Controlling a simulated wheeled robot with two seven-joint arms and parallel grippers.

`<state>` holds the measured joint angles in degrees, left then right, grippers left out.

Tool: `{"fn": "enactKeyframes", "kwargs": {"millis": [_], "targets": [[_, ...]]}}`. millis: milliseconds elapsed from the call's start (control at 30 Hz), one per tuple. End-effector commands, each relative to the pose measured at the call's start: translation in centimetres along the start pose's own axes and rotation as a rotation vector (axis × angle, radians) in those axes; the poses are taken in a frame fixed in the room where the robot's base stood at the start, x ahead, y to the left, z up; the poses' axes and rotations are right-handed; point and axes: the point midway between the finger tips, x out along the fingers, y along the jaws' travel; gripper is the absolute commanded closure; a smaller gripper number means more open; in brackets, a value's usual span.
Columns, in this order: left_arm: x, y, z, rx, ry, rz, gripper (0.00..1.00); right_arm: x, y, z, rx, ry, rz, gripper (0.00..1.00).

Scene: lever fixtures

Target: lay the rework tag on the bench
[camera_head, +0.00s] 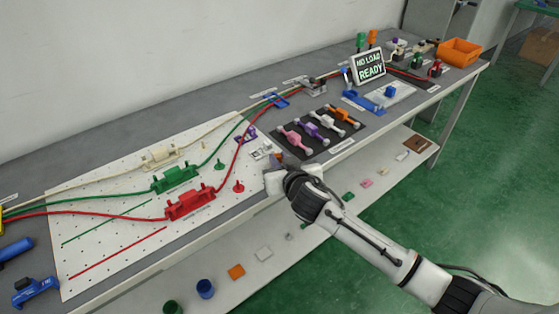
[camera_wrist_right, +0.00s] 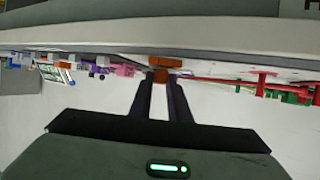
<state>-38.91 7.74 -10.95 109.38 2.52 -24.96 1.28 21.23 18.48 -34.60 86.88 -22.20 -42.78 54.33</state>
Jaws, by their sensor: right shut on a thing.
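My right gripper (camera_head: 277,170) is low over the front edge of the bench (camera_head: 225,222), just right of the white pegboard panel. In the right wrist view my right gripper (camera_wrist_right: 161,78) is shut on a small orange-brown piece, which I take to be the rework tag (camera_wrist_right: 171,62). Only a part of it shows beyond the fingertips. In the head view the gripper mostly hides it, and I cannot tell whether it touches the bench. My left gripper is not in view.
Red (camera_head: 190,203), green (camera_head: 176,179) and cream (camera_head: 159,157) lever fixtures with cables stand on the pegboard (camera_head: 110,222). A dark mat (camera_head: 317,150) with several coloured links lies right of the gripper. A "NO LOAD READY" sign (camera_head: 369,67) and orange bin (camera_head: 460,52) stand farther back.

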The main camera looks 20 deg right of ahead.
Motion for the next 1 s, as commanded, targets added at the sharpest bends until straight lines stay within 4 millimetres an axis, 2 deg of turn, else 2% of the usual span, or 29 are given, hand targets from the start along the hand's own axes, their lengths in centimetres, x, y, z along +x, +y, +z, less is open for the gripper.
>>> {"fn": "enactKeyframes", "kwargs": {"millis": [333, 367, 467, 833, 1000], "targets": [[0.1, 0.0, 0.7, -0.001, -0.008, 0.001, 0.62, 0.2, -0.1, 0.5, 0.002, 0.001, -0.001, 1.0], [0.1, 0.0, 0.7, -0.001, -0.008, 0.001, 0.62, 0.2, -0.1, 0.5, 0.001, 0.001, -0.001, 0.82], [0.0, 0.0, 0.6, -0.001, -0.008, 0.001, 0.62, 0.2, 0.0, 0.3, 0.001, 0.001, -0.001, 0.65], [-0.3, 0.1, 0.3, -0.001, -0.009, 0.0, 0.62, 0.0, 0.0, -0.2, 0.0, 0.003, -0.001, 0.65], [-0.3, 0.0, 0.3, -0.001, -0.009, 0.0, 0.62, -2.0, -0.1, 0.1, 0.001, 0.001, -0.003, 0.65]]}}
